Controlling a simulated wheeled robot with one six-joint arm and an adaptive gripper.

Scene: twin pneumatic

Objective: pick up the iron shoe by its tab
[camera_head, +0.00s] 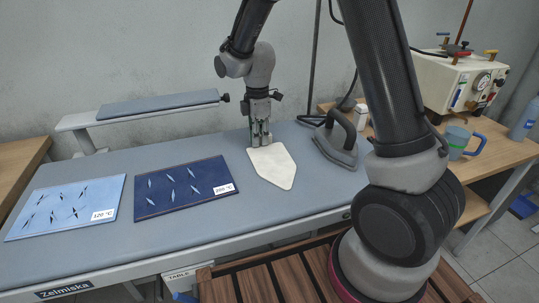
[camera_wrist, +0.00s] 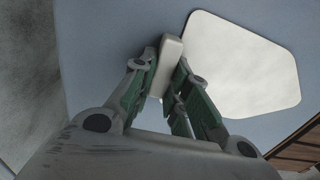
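The iron shoe (camera_head: 273,168) is a flat white plate with a pointed end, on the blue-grey ironing table. Its point faces the front of the table. In the wrist view the white plate (camera_wrist: 240,65) fills the upper right, and its pale upright tab (camera_wrist: 169,55) stands at its left end. My gripper (camera_wrist: 167,75) has its fingers on either side of the tab and looks closed against it. In the head view my gripper (camera_head: 260,140) points down at the shoe's back end and hides the tab. I cannot tell whether the shoe is off the table.
A dark iron (camera_head: 338,140) stands right of the shoe. A dark blue 200 °C mat (camera_head: 185,187) and a light blue 120 °C mat (camera_head: 66,205) lie to the left. A narrow sleeve board (camera_head: 158,104) is behind. A boiler unit (camera_head: 458,82) and a mug (camera_head: 458,142) stand at right.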

